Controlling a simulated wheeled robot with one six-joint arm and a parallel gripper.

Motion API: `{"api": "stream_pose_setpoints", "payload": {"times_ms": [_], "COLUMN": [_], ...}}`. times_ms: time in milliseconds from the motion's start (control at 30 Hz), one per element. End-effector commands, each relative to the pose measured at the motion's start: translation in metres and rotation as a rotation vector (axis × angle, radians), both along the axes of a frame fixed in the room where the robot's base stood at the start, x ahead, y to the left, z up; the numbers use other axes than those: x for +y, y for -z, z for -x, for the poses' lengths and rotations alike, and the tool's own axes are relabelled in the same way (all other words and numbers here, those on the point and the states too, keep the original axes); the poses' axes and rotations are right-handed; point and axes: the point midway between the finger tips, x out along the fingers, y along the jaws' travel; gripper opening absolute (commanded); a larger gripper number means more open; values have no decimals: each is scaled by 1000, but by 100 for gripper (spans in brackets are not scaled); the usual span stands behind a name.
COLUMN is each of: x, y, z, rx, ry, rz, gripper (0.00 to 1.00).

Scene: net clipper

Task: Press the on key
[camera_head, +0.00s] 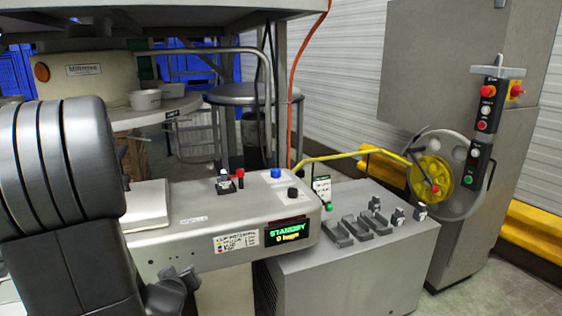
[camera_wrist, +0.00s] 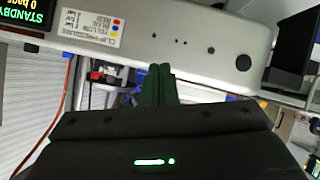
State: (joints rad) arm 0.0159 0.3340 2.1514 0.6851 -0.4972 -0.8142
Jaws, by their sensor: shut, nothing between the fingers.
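The grey clipper console (camera_head: 200,236) stands in front of me. Its front display (camera_head: 288,231) reads STANDBY in green and also shows at the upper left of the wrist view (camera_wrist: 27,17). On top of the console are a blue button (camera_head: 275,173), a black knob (camera_head: 292,193), a small red knob (camera_head: 240,173) and a black switch (camera_head: 224,185). No label reading "on" is legible, so I cannot tell which key it is. My gripper (camera_wrist: 160,70) is shut and empty, its dark fingers pointing at the console's front side, apparently not touching it.
A control post (camera_head: 483,120) with red and green buttons stands at the right beside a handwheel (camera_head: 440,175). My arm blocks the left side.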

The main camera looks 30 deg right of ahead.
Motion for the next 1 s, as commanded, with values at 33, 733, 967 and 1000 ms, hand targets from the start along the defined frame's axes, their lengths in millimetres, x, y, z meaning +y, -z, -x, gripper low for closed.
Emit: {"api": "stream_pose_setpoints", "payload": {"times_ms": [33,733,967,1000], "x": [-13,-94,-94,-94], "y": [2,-9,-9,-9], "z": [-5,23,23,23], "rx": [-20,-14,-15,-15], "ry": [52,487,486,486], "rz": [63,639,637,637], "gripper": [0,0,0,0]}}
